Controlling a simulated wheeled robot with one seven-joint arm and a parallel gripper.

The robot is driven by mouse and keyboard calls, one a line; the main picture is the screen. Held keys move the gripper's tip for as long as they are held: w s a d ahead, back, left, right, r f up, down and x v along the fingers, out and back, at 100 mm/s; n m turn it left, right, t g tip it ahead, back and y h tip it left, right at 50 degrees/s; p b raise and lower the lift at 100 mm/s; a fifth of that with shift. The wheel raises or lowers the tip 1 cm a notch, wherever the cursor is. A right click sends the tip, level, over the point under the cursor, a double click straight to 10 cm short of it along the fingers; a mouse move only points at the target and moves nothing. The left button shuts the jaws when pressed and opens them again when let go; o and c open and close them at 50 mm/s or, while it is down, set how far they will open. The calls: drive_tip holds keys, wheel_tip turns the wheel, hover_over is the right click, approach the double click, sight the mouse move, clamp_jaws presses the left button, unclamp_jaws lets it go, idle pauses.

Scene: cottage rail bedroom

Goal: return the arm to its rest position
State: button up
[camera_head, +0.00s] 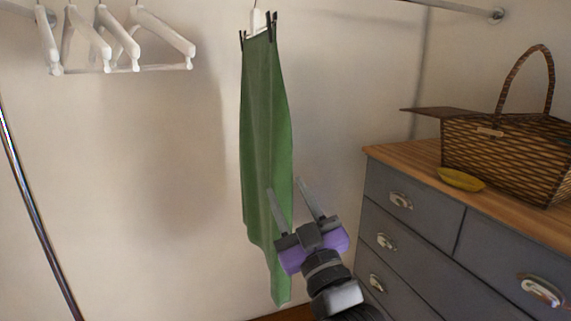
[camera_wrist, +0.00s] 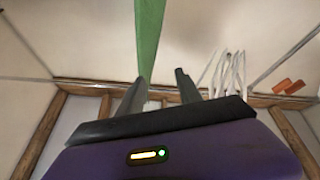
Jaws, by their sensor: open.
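My gripper (camera_head: 292,203) is open, with its two grey fingers apart and pointing up. Nothing shows between them. In the head view it is in front of the lower right part of a green cloth (camera_head: 266,130), which hangs from a clip hanger (camera_head: 257,22). The lower part of the cloth is partly hidden behind my gripper. In the wrist view the two fingers (camera_wrist: 158,88) stand apart, and the green cloth (camera_wrist: 148,35) hangs beyond them. I cannot tell whether a finger touches the cloth.
A grey dresser (camera_head: 413,225) with a wooden top stands at the right, close to my arm. Several white hangers (camera_head: 120,45) hang at upper left. A metal pole (camera_head: 35,200) stands at far left.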

drive_tip(key=s+d+f+m+h, duration=0.35)
drive_tip(key=s+d+f, duration=0.25)
drive_tip(key=s+f, duration=0.35)
drive_tip(key=s+d+f+m+h, duration=0.3)
drive_tip(key=s+d+f+m, duration=0.25)
drive_tip(key=s+f, duration=0.4)
drive_tip(key=s+d+f+g, duration=0.2)
drive_tip(key=s+f, duration=0.1)
drive_tip(key=s, duration=0.6)
drive_tip(key=s+d+f+g+h, duration=0.1)
drive_tip(key=s+d+f+g, duration=0.1)
drive_tip(key=s, duration=0.8)
drive_tip(key=s+d+f+g+h+b, duration=0.1)
drive_tip(key=s+f, duration=0.4)
drive_tip(key=s, duration=0.5)
drive_tip(key=d+g, duration=0.1)
drive_tip(key=d, duration=0.1)
drive_tip(key=shift+d+g, duration=0.3)
drive_tip(key=shift+d, duration=0.1)
drive_tip(key=shift+w+a+h, duration=0.1)
drive_tip(key=shift+h, duration=0.15)
drive_tip(key=shift+c, duration=0.6)
